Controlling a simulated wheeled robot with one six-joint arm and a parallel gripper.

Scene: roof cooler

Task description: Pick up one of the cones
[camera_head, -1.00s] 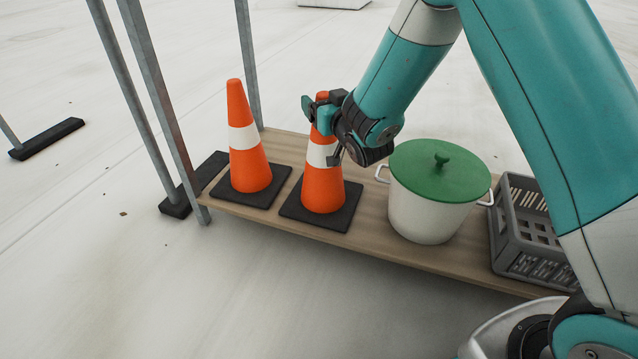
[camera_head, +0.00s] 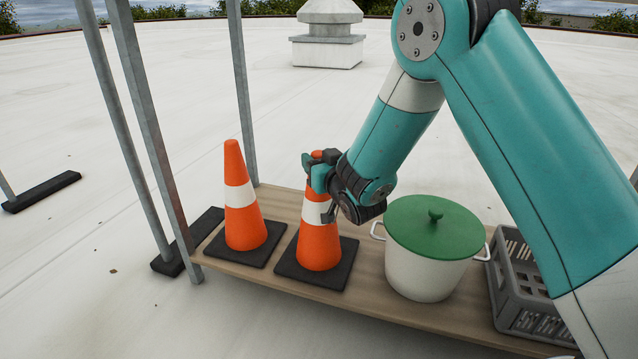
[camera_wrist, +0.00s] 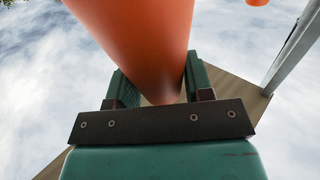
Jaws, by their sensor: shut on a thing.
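Two orange cones with a white band and black square base stand upright on a wooden shelf (camera_head: 375,305) in the head view. My gripper (camera_head: 318,190) is shut on the upper part of the right cone (camera_head: 318,248), hiding some of its top and band. This cone's base appears to rest on the shelf. The left cone (camera_head: 244,228) stands free beside it. In the wrist view, the held cone (camera_wrist: 140,35) lies between the fingers (camera_wrist: 158,85), and an orange bit of the other cone (camera_wrist: 257,2) shows at the top right.
A white pot (camera_head: 418,275) with a green lid (camera_head: 435,228) stands right of the held cone. A grey crate (camera_head: 525,315) is farther right. Metal posts (camera_head: 150,130) rise at the shelf's left end. The roof behind is mostly open, with a white vent (camera_head: 328,40).

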